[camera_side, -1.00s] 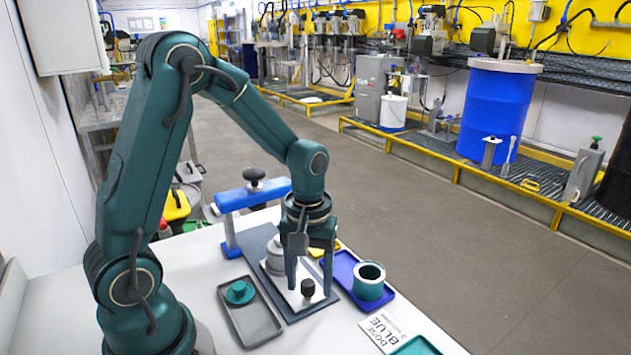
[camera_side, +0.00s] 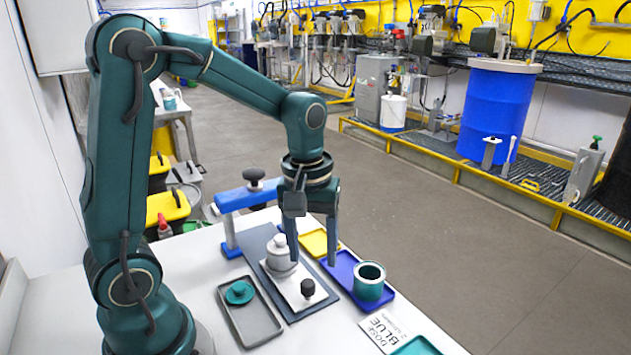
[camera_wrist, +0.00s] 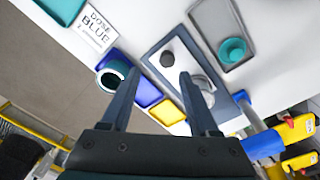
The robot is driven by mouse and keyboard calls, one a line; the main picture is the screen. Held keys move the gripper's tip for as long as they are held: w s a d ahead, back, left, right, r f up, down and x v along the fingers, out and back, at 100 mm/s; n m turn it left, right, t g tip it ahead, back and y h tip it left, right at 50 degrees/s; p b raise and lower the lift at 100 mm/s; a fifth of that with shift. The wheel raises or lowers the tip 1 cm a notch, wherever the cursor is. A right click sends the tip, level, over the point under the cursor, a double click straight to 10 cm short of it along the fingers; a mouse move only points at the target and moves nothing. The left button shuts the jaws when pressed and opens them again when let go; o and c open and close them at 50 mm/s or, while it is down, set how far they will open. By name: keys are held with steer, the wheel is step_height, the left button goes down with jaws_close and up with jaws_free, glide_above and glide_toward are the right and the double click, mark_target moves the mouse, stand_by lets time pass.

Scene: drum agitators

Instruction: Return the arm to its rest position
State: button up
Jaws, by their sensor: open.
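My gripper (camera_side: 311,258) is open and empty, raised above the white table. A grey lidded pot (camera_side: 281,254) and a black knob (camera_side: 308,288) stand on the white plate (camera_side: 292,292) below. My arm is bent at a high elbow.
A blue tray (camera_side: 345,262) holds a teal cup (camera_side: 369,281). A yellow tray (camera_side: 314,243) lies behind. A grey tray (camera_side: 268,327) holds a teal lid (camera_side: 239,293). A blue clamp stand (camera_side: 236,200) with a black knob rises close left. A "DOSE BLUE" card (camera_side: 388,330) lies at front.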

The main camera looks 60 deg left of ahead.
steer(key=s+d+r+m+t, duration=0.4)
steer(key=s+r+m+t, duration=0.1)
steer(key=s+m, duration=0.3)
steer(key=shift+s+d+r+m, duration=0.25)
steer(key=shift+s+r+m, duration=0.15)
steer(key=shift+s, duration=0.1)
